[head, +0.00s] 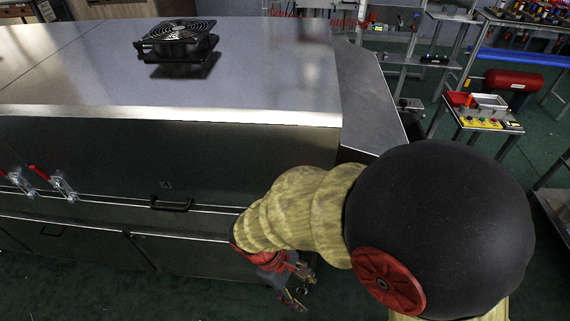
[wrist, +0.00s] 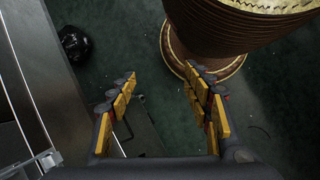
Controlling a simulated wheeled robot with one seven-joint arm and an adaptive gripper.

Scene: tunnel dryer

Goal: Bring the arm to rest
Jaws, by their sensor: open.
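My gripper (head: 291,294) hangs low in front of the steel tunnel dryer (head: 150,165) in the head view, partly hidden by my own arm. In the wrist view my gripper (wrist: 158,82) is open, its two yellow-padded fingers spread apart. Nothing is between the fingers but dark green floor. The dryer's side runs along the left of the wrist view.
A black fan (head: 177,42) sits on top of the dryer. Handles (head: 171,204) and red-tipped clamps (head: 62,186) stick out from its front. A control panel (head: 482,115) and a red cylinder (head: 510,80) stand at the right. Green floor (head: 130,290) is free in front.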

